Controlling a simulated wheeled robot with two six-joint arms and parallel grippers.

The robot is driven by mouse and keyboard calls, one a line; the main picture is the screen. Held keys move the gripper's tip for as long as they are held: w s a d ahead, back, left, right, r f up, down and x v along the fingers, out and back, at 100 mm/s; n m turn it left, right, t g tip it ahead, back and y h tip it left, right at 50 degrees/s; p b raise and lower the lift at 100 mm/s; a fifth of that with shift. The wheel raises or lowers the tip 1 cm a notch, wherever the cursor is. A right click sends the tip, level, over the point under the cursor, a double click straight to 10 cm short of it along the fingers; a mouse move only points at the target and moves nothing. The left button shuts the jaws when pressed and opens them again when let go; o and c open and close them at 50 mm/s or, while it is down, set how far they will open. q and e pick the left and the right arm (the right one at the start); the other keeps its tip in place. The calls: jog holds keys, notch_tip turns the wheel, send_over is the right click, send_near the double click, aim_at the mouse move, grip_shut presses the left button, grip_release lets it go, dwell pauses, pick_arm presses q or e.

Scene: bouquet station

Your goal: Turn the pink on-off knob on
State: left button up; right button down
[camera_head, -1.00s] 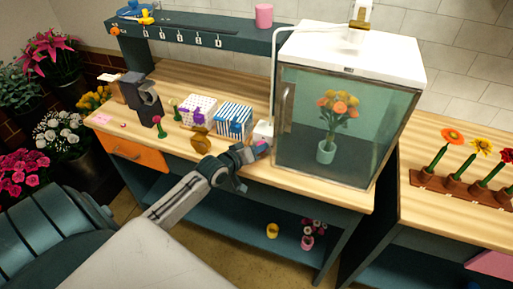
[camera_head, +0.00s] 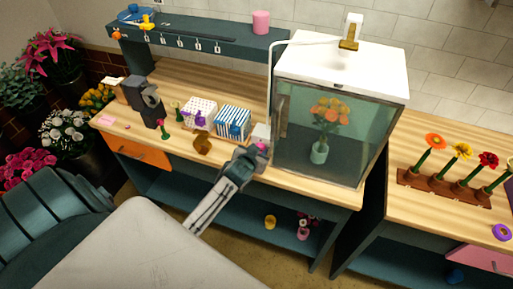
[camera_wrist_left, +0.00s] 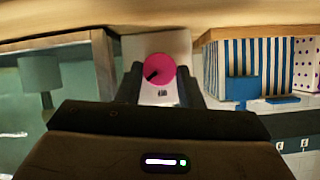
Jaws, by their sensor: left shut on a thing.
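The pink on-off knob (camera_wrist_left: 158,69) shows in the left wrist view as a round disc with a black pointer mark toward its lower left. It sits on the front of a small white box (camera_wrist_left: 182,47), which also stands beside the glass case in the head view (camera_head: 262,130). My left gripper (camera_wrist_left: 160,80) has one dark finger on each side of the knob and is shut on it. In the head view my left gripper (camera_head: 258,150) is at the front of the white box and hides most of the knob. My right gripper is not in view.
The glass case (camera_head: 363,150) with orange flowers stands just right of the white box. A blue-striped box (camera_head: 233,121), a dotted box (camera_head: 200,110) and a brown object (camera_head: 203,143) stand to the left. Flowers in a wooden rack (camera_head: 440,187) are on the right counter.

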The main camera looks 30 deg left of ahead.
pick_arm(q)
jog(key=shift+d+f+m+y, duration=0.1)
jog(key=shift+d+m+y, duration=0.1)
jog(key=shift+m+y, duration=0.65)
jog(key=shift+w+d+m+y+b, duration=0.1)
jog(key=shift+d+m+y+b, duration=0.1)
jog(key=shift+m+y+b, duration=1.1)
jog(key=o, duration=1)
jog(key=shift+a, duration=0.15)
